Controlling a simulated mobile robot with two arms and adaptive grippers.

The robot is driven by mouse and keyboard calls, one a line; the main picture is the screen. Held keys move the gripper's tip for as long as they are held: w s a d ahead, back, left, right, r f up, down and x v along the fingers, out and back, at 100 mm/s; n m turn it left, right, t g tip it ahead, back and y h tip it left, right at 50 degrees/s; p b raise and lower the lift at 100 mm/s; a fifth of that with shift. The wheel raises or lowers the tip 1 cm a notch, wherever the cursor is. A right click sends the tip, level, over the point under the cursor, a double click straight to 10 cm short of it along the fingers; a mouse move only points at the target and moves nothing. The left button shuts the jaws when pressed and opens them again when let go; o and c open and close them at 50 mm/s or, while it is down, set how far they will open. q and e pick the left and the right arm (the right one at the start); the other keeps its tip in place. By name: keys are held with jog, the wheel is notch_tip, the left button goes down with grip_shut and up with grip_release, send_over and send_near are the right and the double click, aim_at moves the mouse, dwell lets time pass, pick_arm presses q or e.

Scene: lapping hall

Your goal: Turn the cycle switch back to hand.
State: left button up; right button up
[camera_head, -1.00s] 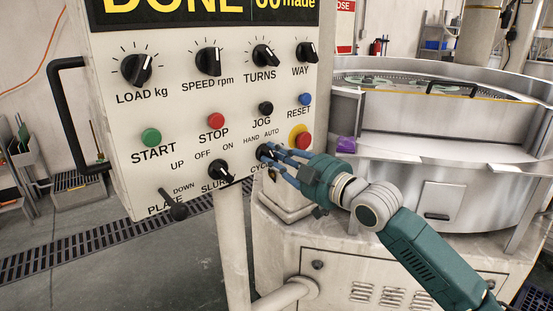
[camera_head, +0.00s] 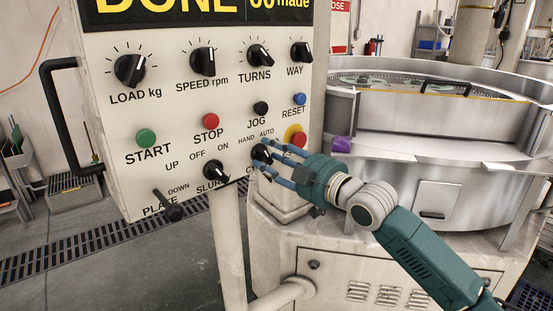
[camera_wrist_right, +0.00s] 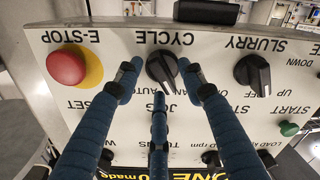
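The cycle switch (camera_head: 260,153) is a black knob below the HAND and AUTO labels on the white control panel (camera_head: 140,190). In the upside-down right wrist view the cycle switch (camera_wrist_right: 160,67) has its grip bar tilted, its lower end to the right, which is the HAND side. My right gripper (camera_head: 270,154) is open at the knob. In the wrist view its blue fingers (camera_wrist_right: 160,76) stand spread, one on each side and one below, apparently clear of the knob. My left gripper is not in view.
The red emergency stop (camera_head: 298,139) on its yellow base is close beside the fingers; it also shows in the wrist view (camera_wrist_right: 67,67). The slurry switch (camera_head: 215,172) is on the other side. The lapping machine (camera_head: 430,130) stands at the right.

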jog(key=v, duration=1.2)
